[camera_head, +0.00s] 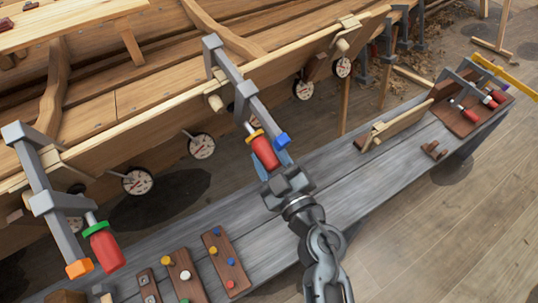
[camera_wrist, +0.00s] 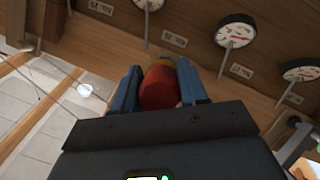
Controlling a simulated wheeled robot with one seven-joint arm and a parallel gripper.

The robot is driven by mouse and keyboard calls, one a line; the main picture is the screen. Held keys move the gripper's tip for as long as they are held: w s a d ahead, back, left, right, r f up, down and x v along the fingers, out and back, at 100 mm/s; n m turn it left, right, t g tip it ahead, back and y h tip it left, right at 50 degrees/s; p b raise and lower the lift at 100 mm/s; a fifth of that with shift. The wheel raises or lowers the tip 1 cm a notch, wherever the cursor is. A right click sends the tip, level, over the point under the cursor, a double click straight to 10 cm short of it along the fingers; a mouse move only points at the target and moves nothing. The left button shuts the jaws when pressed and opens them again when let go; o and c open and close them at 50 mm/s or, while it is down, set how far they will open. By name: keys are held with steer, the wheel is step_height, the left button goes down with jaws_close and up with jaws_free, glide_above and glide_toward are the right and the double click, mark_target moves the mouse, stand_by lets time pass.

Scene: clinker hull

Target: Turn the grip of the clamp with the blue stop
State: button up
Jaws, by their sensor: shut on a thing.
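The clamp with the blue stop (camera_head: 282,139) hangs on the hull's edge in the middle of the head view, its grey frame (camera_head: 229,69) running down to the right. My gripper (camera_head: 273,164) is at the lower end of this grip, with a blue finger on either side. In the wrist view my gripper (camera_wrist: 158,70) is shut on the red grip (camera_wrist: 158,89), which lies between the two fingers. The fingers hide parts of the grip's sides.
Another clamp (camera_head: 44,184) with an orange stop, green collar and red grip is at the left. Several round dials (camera_head: 202,146) hang along the hull. The grey bench (camera_head: 330,190) below carries boards with coloured pegs (camera_head: 225,262) and a tool rack (camera_head: 465,110) at right.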

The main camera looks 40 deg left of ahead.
steer(key=n+t+b, duration=0.1)
steer(key=b, duration=0.1)
steer(key=n+t+b, duration=0.1)
steer(key=n+b, duration=0.1)
steer(key=b, duration=0.1)
steer(key=shift+f, duration=0.4)
steer(key=n+t+b, duration=0.2)
steer(key=n+b, duration=0.2)
steer(key=b, duration=0.5)
steer(key=shift+w+d, duration=0.1)
steer(key=n+y+b, duration=0.1)
steer(key=n+b, duration=0.2)
steer(key=b, duration=0.2)
steer(key=n+t+y+b, duration=0.1)
steer(key=n+b, duration=0.2)
steer(key=b, duration=0.3)
steer(key=shift+r+n, duration=0.15)
steer(key=shift+n, duration=0.15)
steer(key=n+b, duration=0.1)
steer(key=n+y+b, duration=0.1)
steer(key=b, duration=0.1)
steer(key=n+y+b, duration=0.1)
steer(key=n+b, duration=0.1)
steer(key=shift+r, duration=0.25)
steer(key=shift+r+n+b, duration=0.15)
steer(key=shift+n+b, duration=0.5)
steer(key=shift+n, duration=0.25)
steer(key=shift+r+n+g+y, duration=0.15)
steer(key=shift+n+g+y, duration=0.15)
steer(key=o, duration=1)
